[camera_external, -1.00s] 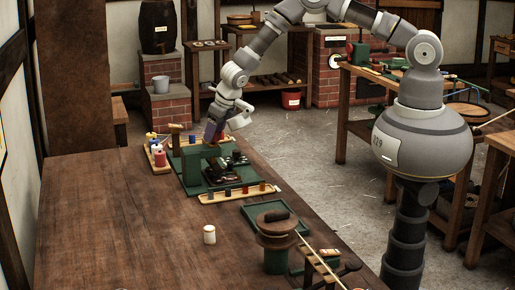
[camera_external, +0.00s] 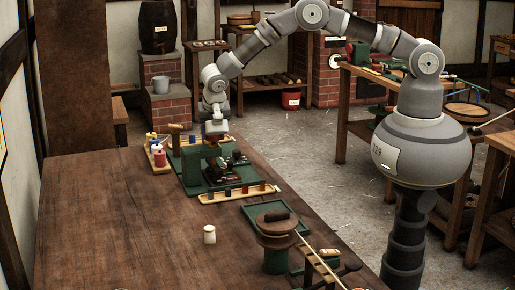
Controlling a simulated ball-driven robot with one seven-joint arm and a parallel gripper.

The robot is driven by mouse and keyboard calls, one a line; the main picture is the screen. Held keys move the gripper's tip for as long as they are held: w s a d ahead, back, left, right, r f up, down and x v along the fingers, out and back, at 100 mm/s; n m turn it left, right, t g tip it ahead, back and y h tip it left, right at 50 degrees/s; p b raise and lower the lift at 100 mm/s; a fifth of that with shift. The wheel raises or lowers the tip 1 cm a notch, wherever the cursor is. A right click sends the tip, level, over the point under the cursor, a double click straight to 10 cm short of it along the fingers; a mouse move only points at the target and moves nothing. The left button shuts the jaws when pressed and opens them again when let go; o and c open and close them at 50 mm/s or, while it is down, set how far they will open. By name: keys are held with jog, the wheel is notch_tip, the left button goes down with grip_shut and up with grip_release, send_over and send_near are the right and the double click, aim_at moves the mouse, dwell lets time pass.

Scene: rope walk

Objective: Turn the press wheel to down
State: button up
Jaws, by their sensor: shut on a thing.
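The green press (camera_external: 196,168) stands near the far end of the long wooden table, with dark parts on its base. My gripper (camera_external: 215,138) points down at the top of the press and is shut there, apparently on the press wheel. The wheel itself is mostly hidden by the gripper and too small to make out, so I cannot tell its setting.
A tray of colored spools (camera_external: 158,153) is left of the press. A wooden strip with small colored pieces (camera_external: 233,192) lies in front of it. Nearer are a green tray (camera_external: 268,216), a white spool (camera_external: 209,234) and a brown reel (camera_external: 276,228). The table's left side is clear.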

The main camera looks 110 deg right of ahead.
jog(key=m+g+b, duration=0.1)
jog(key=m, duration=0.1)
jog(key=m+g+b, duration=0.1)
jog(key=m, duration=0.2)
jog(key=shift+w+d+f+m+y, duration=0.1)
jog(key=shift+w+m+y, duration=0.1)
jog(key=shift+m+y, duration=0.15)
jog(key=m+y+b, duration=0.1)
jog(key=m, duration=0.1)
jog(key=m+g+b, duration=0.1)
jog(key=m+b, duration=0.1)
jog(key=m, duration=0.1)
jog(key=shift+w+y, duration=0.1)
jog(key=shift+y, duration=0.25)
jog(key=shift+m+b, duration=0.25)
jog(key=shift+b, duration=0.05)
jog(key=o, duration=1)
jog(key=shift+g, duration=0.3)
jog(key=shift+r, duration=0.2)
